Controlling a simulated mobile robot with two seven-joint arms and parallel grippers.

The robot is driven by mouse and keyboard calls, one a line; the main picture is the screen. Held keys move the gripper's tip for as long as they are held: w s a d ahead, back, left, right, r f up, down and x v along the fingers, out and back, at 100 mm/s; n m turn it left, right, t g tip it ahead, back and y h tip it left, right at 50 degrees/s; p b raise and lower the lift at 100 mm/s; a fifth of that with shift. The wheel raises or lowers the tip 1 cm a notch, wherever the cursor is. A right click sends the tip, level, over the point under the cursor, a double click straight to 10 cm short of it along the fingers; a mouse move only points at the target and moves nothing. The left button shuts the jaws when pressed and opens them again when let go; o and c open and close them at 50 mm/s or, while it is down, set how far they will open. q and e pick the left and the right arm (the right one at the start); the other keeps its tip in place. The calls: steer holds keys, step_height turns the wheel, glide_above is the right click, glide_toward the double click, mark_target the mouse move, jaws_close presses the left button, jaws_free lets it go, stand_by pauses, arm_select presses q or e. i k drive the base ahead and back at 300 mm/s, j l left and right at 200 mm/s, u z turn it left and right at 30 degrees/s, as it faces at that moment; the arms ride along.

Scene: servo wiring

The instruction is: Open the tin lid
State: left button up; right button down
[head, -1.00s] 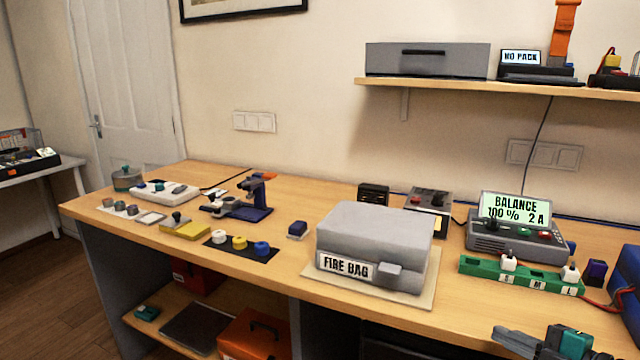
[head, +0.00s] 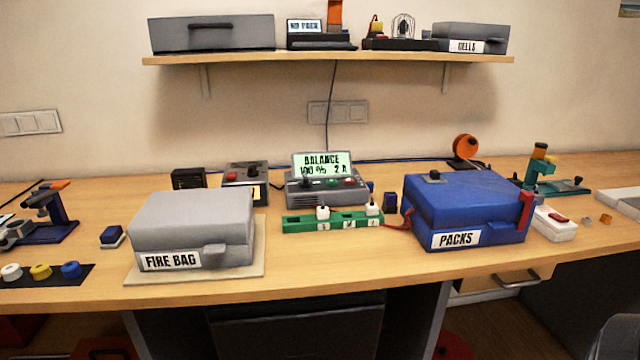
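A blue box labelled PACKS (head: 420,215) stands on the desk right of centre. Its lid (head: 470,190) looks shut, with a small dark grey piece (head: 433,177) on top. A red part (head: 525,208) is at its right side, and a red lead runs from its left side. A grey box labelled FIRE BAG (head: 190,225) sits shut on a pale board, left of centre. A grey box labelled CELLS (head: 470,38) is on the shelf. The frames do not make clear which one is the tin. Neither of my grippers is in view.
A charger reading BALANCE (head: 322,185) stands mid-desk, behind a green strip (head: 333,222) with white plugs. A white device (head: 555,223) sits right of the blue box. The shelf (head: 380,59) hangs above. The desk front between the grey and blue boxes is clear.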

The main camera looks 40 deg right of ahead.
mark_target(479, 197)
steer(key=k+l+z, duration=0.1)
steer(key=z, duration=1.85)
steer(key=l, duration=0.05)
